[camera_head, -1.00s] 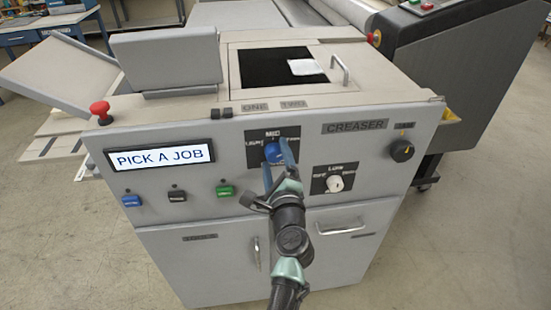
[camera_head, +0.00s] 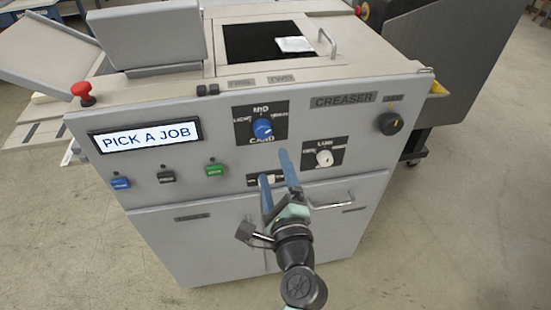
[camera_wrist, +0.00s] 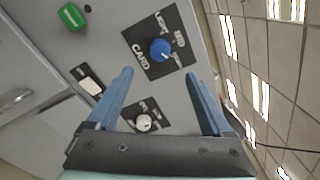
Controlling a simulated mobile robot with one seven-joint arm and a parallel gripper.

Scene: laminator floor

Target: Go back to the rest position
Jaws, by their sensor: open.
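My gripper (camera_head: 275,178) is open and empty in front of the grey creaser machine (camera_head: 240,240). Its two blue fingers stand apart, below the blue knob (camera_head: 262,129) on the black plate marked MID and CARD. In the wrist view the gripper (camera_wrist: 162,95) shows both fingers spread, with the blue knob (camera_wrist: 160,50) beyond them and touching neither. A white knob (camera_head: 324,158) sits to the right of the fingers; it also shows in the wrist view (camera_wrist: 144,123). A small label and pale part (camera_head: 266,180) on the front panel are partly hidden behind the fingers.
A screen (camera_head: 146,138) reads PICK A JOB. Blue, black and green buttons (camera_head: 214,169) sit below it. A red emergency button (camera_head: 82,90), a black knob (camera_head: 390,123) and a door handle (camera_head: 331,200) stick out. Open floor (camera_head: 460,230) lies to the right.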

